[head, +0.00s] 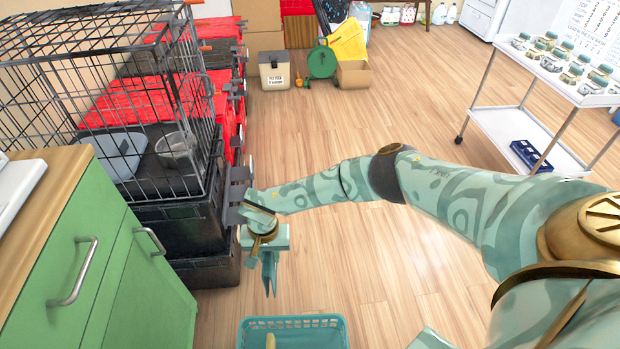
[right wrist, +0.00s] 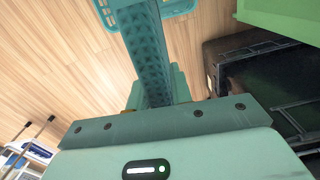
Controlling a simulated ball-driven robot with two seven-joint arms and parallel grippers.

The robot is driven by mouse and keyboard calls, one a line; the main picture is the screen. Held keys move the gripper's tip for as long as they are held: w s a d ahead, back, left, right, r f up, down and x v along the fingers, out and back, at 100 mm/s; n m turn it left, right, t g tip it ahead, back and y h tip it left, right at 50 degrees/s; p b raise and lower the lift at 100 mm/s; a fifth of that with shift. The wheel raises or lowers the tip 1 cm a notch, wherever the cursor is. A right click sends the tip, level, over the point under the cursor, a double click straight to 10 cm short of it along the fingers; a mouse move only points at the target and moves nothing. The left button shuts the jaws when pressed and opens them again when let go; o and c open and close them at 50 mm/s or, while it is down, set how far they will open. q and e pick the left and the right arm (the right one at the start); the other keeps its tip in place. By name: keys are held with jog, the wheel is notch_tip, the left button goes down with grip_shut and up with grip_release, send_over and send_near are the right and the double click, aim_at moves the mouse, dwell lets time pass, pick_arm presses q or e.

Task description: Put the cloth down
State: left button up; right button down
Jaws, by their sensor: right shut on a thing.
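My right gripper (head: 269,275) points down beside the stacked black totes (head: 205,272), above the floor and behind the basket. In the right wrist view its textured teal finger (right wrist: 150,55) reaches away from the camera. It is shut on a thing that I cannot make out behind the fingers. I cannot pick out a cloth for certain in either view. My left gripper is out of view.
A teal basket (head: 292,322) with a yellow thing (head: 270,341) in it stands at the bottom edge. A wire cage (head: 110,95) sits on the totes. A green cabinet (head: 105,255) is at left and a white cart (head: 520,130) at right. The middle floor is clear.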

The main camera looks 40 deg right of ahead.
pick_arm(q)
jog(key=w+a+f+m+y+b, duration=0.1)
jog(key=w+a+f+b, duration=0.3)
jog(key=b, duration=0.8)
pick_arm(e)
jog(key=s+f+b, duration=0.2)
jog(key=s+f, duration=0.4)
jog(key=f, duration=0.9)
jog(key=s+d+f+b, duration=0.1)
jog(key=s+f+b, duration=0.2)
jog(key=f, duration=1.3)
jog(key=s+f+b, duration=0.3)
jog(key=s+f, duration=0.6)
jog(key=f, duration=0.6)
jog(key=shift+s+d+f, duration=0.15)
jog(key=shift+s+f, duration=0.2)
jog(key=shift+w+r, duration=0.1)
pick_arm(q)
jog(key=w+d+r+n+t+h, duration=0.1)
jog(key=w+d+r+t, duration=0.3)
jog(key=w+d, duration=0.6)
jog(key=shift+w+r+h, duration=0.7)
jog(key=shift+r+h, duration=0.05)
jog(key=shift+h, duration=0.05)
pick_arm(e)
jog(key=c, duration=1.3)
grip_release()
jog(key=shift+o, duration=0.2)
